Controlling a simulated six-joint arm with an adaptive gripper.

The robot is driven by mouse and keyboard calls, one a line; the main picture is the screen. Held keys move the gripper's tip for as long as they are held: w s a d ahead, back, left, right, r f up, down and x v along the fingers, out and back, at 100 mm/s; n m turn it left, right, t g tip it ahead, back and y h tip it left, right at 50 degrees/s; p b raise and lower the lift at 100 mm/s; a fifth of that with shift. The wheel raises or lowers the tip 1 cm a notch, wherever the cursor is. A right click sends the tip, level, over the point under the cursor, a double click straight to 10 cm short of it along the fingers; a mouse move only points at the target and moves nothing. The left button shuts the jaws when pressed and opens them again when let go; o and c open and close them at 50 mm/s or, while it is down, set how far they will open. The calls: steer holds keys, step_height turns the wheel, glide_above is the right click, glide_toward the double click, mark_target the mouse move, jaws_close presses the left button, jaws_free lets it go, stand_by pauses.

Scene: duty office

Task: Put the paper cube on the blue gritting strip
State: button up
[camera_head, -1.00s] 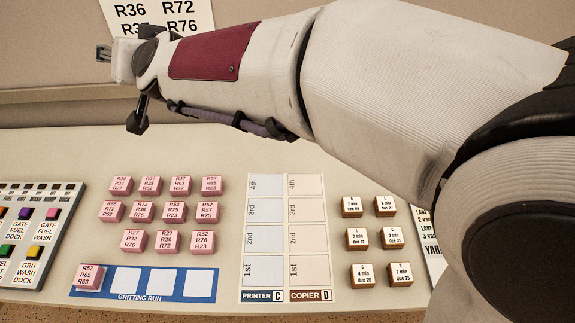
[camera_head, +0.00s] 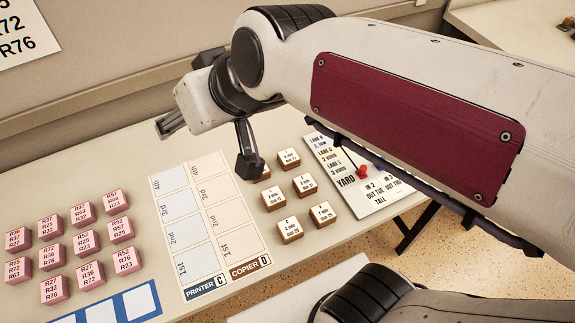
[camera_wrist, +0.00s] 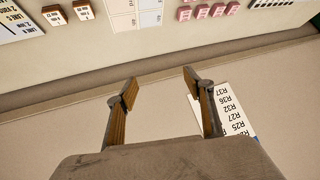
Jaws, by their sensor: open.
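The blue gritting strip (camera_head: 125,308) lies at the lower left of the head view, partly cut off, with white squares in view. Several pink cubes (camera_head: 87,243) with printed R-numbers sit in rows behind and left of it; some show in the wrist view (camera_wrist: 200,15). Several brown cubes with white printed tops (camera_head: 304,185) stand right of the printed columns; two show in the wrist view (camera_wrist: 53,15). I cannot tell which one is the paper cube. My gripper (camera_head: 208,142) is open and empty above the table's back part; its fingers show in the wrist view (camera_wrist: 160,83).
A sheet with printer and copier columns (camera_head: 207,225) lies mid-table, its slots empty. A white yard board (camera_head: 365,190) with a red piece (camera_head: 361,171) lies to the right. The wall (camera_head: 130,40) carries a number sheet (camera_head: 25,35), also in the wrist view (camera_wrist: 225,110).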

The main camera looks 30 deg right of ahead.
steer(key=s+d+f+m+g+h, duration=0.1)
steer(key=s+d+f+h, duration=0.1)
steer(key=s+d, duration=0.4)
steer(key=s+d+f+m+g+h, duration=0.1)
steer(key=s+d+f, duration=0.4)
steer(key=s+d, duration=0.1)
steer(key=shift+d+h, duration=0.15)
steer(key=shift+h, duration=0.25)
